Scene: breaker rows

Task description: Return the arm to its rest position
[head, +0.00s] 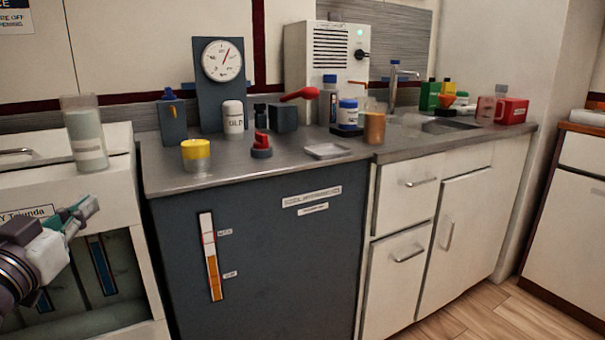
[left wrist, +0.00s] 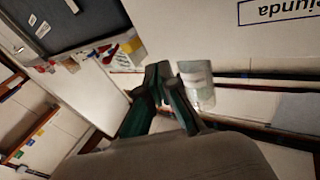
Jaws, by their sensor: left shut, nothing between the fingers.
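My left gripper (head: 84,212) is in the head view at the left edge, in front of the white cabinet with the glass front (head: 115,245). Its fingers point right and slightly up, and it is shut and empty. In the left wrist view the two dark green fingers (left wrist: 162,74) come together at the tips with nothing between them. The picture from that wrist is tilted, with the counter items at upper left and a clear jar (left wrist: 197,88) beside the fingers. My right gripper is in neither view.
The same kind of tall jar (head: 86,133) stands on the white cabinet above my gripper. The grey counter (head: 290,165) holds a yellow-lidded cup (head: 196,155), a red-knobbed piece (head: 261,146), a shallow tray (head: 327,151) and a gauge (head: 222,60). Floor shows at lower right.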

